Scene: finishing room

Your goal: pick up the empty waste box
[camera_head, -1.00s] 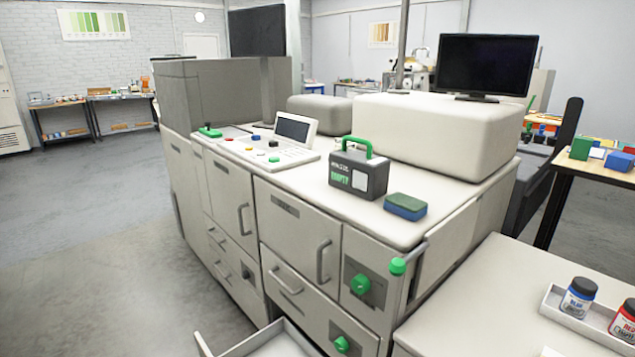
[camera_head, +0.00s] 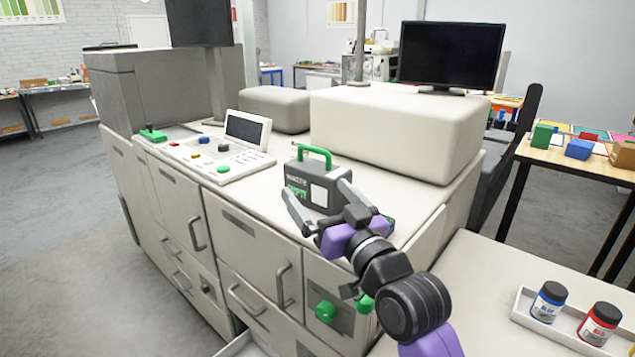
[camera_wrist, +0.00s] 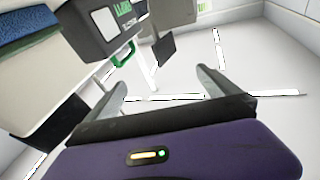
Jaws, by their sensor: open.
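The waste box (camera_head: 312,183) is a dark grey box with a green top handle, green lettering that reads "EMPTY" and a white label. It stands upright on the white machine's top (camera_head: 262,200). In the wrist view the waste box (camera_wrist: 88,28) is at the upper left, rolled over in the picture, with its green handle toward the middle. My gripper (camera_head: 317,205) is open and empty, its fingers apart in front of the box in the head view. In the wrist view the fingers (camera_wrist: 163,85) are below and right of the box, with a gap and nothing between them.
A control panel (camera_head: 203,155) with coloured buttons lies left of the box. A large white housing (camera_head: 395,128) stands behind it. The blue and green sponge (camera_wrist: 28,30) is beside the box. A tray with a blue-labelled jar (camera_head: 548,302) and a red-labelled jar (camera_head: 599,324) is at right.

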